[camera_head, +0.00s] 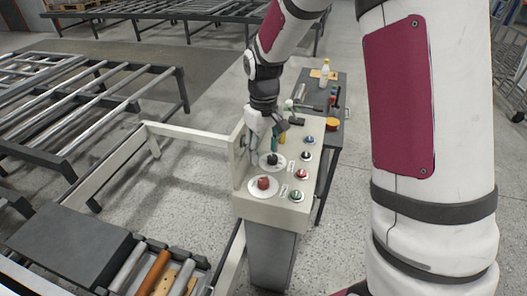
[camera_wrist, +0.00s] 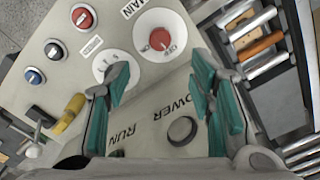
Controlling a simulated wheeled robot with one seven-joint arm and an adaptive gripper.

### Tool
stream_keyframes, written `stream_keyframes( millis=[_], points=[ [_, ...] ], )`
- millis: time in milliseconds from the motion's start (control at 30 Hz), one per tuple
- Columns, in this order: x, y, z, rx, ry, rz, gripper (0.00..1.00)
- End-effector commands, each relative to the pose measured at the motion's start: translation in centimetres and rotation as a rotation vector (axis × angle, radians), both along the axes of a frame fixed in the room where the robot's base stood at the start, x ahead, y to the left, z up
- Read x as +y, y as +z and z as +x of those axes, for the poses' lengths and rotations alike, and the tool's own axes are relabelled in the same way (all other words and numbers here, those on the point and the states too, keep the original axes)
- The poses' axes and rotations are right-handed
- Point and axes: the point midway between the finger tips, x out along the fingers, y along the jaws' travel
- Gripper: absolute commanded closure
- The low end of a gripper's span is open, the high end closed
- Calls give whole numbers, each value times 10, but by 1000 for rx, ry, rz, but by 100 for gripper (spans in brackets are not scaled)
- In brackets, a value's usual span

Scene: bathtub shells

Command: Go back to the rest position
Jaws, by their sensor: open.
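My gripper (camera_head: 265,146) is over the top of a pale control box (camera_head: 251,208) in the head view. In the wrist view my gripper (camera_wrist: 160,78) has its two teal-padded fingers spread apart, with nothing between them. The box's sloped panel (camera_wrist: 143,100) lies beyond the fingers. A red knob on a white dial (camera_wrist: 160,39) shows above the gap between the fingertips. A second dial (camera_wrist: 110,62) is partly hidden by the left finger. Whether a fingertip touches the panel, I cannot tell.
Several push buttons (camera_head: 302,174) line the panel's right side. A dark side table (camera_head: 327,141) with a bottle (camera_head: 325,69) and tools stands behind the box. Roller conveyors (camera_head: 85,105) are at the left.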

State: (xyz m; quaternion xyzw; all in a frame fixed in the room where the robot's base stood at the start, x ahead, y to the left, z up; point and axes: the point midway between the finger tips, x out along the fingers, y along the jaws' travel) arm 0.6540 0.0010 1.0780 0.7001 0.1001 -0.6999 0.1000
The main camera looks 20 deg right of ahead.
Motion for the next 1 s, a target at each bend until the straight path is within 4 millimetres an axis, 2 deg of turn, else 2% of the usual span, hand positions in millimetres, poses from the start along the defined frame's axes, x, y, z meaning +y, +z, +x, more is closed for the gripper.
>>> stream_keyframes(
  millis=[267,367,467,567,800,1000],
  points=[
    [0,0,0,-1,0,-1,51],
    [0,10,-2,-14,-5,-3,51],
    [-1,33,-11,-45,-18,-10,51],
    [-2,67,-27,-90,-42,-17,51],
    [-3,138,-81,-206,-111,-21,51],
    [-3,179,-133,-301,-169,-8,51]
  ],
)
